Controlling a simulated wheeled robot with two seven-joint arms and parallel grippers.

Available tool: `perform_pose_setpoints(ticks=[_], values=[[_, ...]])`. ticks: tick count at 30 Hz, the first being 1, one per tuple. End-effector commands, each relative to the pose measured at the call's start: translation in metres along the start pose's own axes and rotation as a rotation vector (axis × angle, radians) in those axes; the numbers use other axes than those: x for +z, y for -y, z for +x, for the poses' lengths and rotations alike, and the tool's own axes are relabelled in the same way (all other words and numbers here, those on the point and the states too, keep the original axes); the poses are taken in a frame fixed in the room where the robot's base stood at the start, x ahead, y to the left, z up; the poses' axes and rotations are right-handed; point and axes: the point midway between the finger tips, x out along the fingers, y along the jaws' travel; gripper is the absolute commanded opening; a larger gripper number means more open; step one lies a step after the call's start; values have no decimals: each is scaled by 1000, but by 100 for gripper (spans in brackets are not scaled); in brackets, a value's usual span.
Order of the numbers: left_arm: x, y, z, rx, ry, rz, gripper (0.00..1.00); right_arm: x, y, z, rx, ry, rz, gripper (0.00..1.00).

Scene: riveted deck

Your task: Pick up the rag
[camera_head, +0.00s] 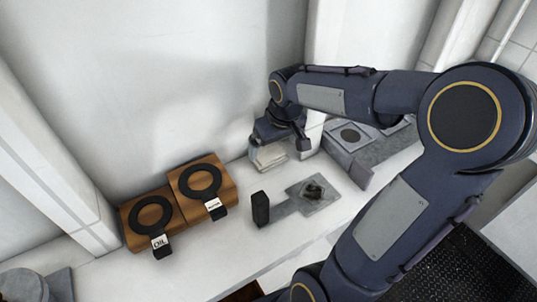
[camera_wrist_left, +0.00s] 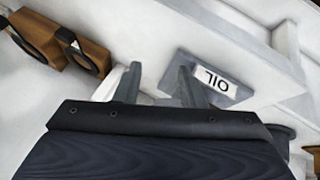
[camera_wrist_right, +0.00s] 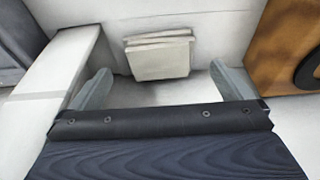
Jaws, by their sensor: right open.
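The rag (camera_head: 268,157) looks like a folded, layered off-white cloth by the back wall. It also shows in the right wrist view (camera_wrist_right: 160,62), ahead of my right gripper's fingers and between their lines. My right gripper (camera_wrist_right: 168,88) is wide open and empty, with one finger to each side of the rag and no visible contact. In the head view this gripper (camera_head: 278,138) is just above the rag and hides part of it. My left gripper (camera_wrist_left: 159,85) is out of the head view; its fingers are apart, with nothing seen held between them.
Two wooden blocks with black rings (camera_head: 201,182) (camera_head: 152,216) stand left of the rag. A grey plate with a black upright block (camera_head: 260,209) lies in front. A grey panelled unit (camera_head: 350,155) is to the right. A plate labelled OIL (camera_wrist_left: 212,80) lies beyond my left fingers.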

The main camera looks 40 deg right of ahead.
Motion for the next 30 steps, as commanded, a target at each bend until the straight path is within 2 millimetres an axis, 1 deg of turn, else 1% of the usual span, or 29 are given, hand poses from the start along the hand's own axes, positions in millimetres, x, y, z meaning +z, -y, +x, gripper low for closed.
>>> perform_pose_setpoints(ticks=[6, 9, 12, 15, 22, 23, 30], values=[[-1, 0, -1, 0, 0, 0, 36, -12, 0, 5, -1, 1, 0, 100], [7, 6, 14, 0, 0, 0, 36, -8, 0, 26, -1, 2, 0, 100], [12, 11, 24, 0, 0, 0, 36, -8, 0, 44, -1, 1, 0, 100], [15, 14, 30, 0, 0, 0, 36, -9, 0, 54, -1, 1, -1, 100], [14, 13, 28, 0, 0, 0, 36, -10, 0, 53, 0, -1, 0, 100], [14, 13, 28, 0, 0, 0, 36, -10, 0, 53, 0, -1, 0, 99], [14, 13, 28, 0, 0, 0, 36, -10, 0, 53, 0, 0, 0, 67]])
